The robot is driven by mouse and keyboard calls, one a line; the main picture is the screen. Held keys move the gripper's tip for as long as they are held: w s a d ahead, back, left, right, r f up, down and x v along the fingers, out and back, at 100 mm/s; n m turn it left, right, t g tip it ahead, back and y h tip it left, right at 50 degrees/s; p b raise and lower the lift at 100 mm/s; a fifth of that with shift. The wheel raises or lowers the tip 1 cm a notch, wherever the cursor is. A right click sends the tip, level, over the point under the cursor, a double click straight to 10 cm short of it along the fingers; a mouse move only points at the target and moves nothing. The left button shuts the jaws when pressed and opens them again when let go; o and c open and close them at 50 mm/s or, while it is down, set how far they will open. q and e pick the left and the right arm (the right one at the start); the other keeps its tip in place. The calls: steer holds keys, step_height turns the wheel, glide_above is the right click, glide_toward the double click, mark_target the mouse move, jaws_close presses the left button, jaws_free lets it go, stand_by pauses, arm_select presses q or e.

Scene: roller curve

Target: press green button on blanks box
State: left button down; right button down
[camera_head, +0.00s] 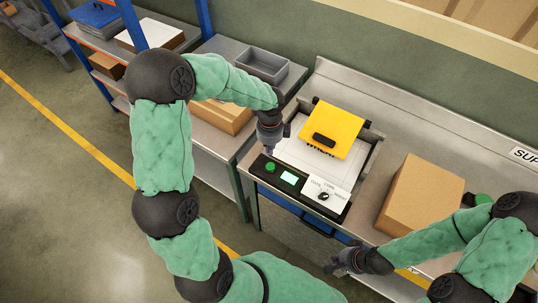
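A machine (314,143) with a yellow hood, a white plate and a black front panel stands on the bench in the middle; I take it for the blanks box, though I read no such name on it. A green button (270,167) sits at the left end of its front panel, left of a small lit screen (290,178). My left gripper (270,150) points down just above and behind the green button; its fingers are small and dark, and I cannot tell their opening. My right gripper (335,266) is low at the bench's front edge, its fingers unclear.
A cardboard box (420,196) stands right of the machine, close to my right arm. A black knob (323,196) is on the panel's white plate. Shelves with a grey tray (262,65) and cardboard boxes are at the left. A green round thing (483,199) is behind my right arm.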

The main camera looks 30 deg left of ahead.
arm_select(q)
steer(key=shift+r, duration=1.35)
steer(key=shift+a, duration=0.1)
steer(key=shift+s, duration=0.1)
